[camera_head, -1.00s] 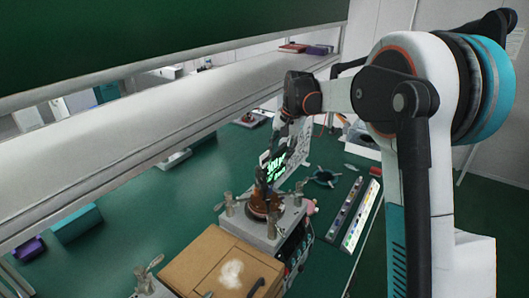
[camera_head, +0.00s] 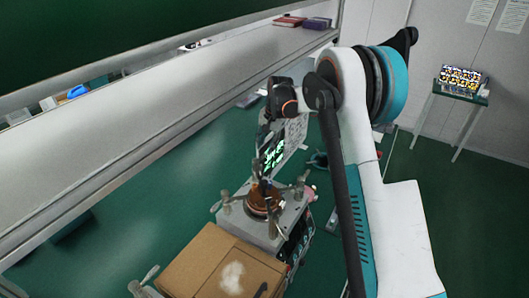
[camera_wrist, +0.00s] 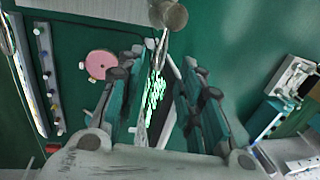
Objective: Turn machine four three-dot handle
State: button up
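A grey machine (camera_head: 287,222) with a copper-brown round part (camera_head: 262,203) on top stands on the green bench. Metal handles stick up at its corners, one at the left (camera_head: 225,202) and one at the right (camera_head: 301,184). The dot marks are too small to read, so I cannot tell which handle has three. My gripper (camera_head: 262,176) points down over the brown part. In the wrist view my gripper (camera_wrist: 158,75) has its two fingers wide apart. A metal knob-ended handle (camera_wrist: 170,16) shows beyond the fingertips at the top, apart from them. A lit green display (camera_wrist: 154,98) shows between the fingers.
A cardboard box (camera_head: 208,262) stands in front of the machine. A long grey shelf (camera_head: 150,130) runs above the bench on the left. A pink disc (camera_wrist: 100,64) and a strip of small coloured parts (camera_wrist: 44,70) lie in the wrist view. A small table (camera_head: 458,94) stands back right.

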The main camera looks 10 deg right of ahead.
aim_at(264, 155)
jog(key=shift+w+a+f, duration=0.1)
jog(key=shift+w+f, duration=0.05)
jog(key=shift+f, duration=0.7)
jog(key=shift+w+a+f, duration=0.15)
jog(key=shift+f, duration=0.65)
jog(key=shift+w+a+f, duration=0.1)
jog(key=shift+w+f, duration=0.05)
jog(key=shift+f, duration=0.7)
grip_shut()
